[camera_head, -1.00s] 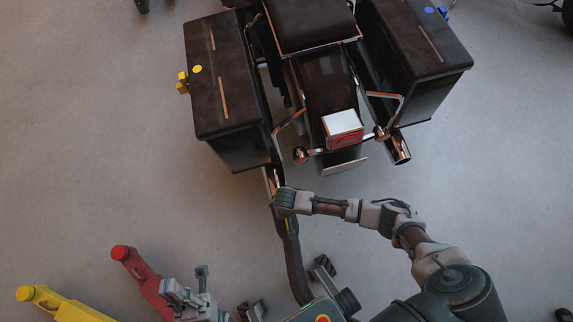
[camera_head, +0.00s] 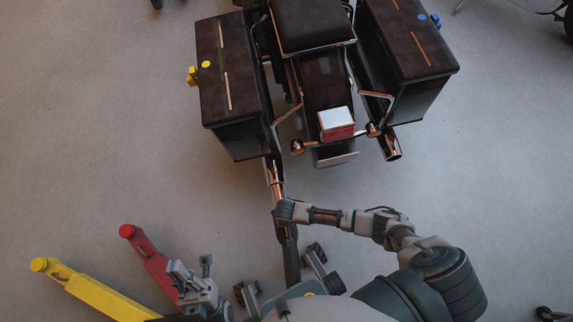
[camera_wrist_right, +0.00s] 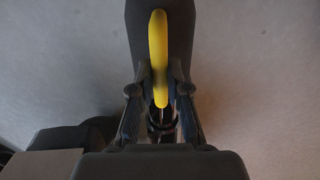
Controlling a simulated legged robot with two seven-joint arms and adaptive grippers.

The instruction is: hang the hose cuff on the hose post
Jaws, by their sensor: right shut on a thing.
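My right gripper (camera_head: 285,212) is shut on the hose cuff, just below the left exhaust pipe (camera_head: 276,182) of the motorcycle. In the right wrist view its fingers (camera_wrist_right: 160,100) close on both sides of the cuff's yellow part (camera_wrist_right: 158,50), with the dark cuff or hose body (camera_wrist_right: 135,25) behind. The dark hose (camera_head: 290,258) runs down from the gripper toward my body. Whether the cuff still touches the pipe end is hidden by the gripper. My left gripper (camera_head: 192,272) is empty at the lower left, its fingers apart. I cannot make out the hose post for certain.
The motorcycle's black left case (camera_head: 228,85) and right case (camera_head: 410,45) stand ahead. A red bar (camera_head: 148,250) and a yellow bar (camera_head: 85,288) with round knobs lie near my left gripper.

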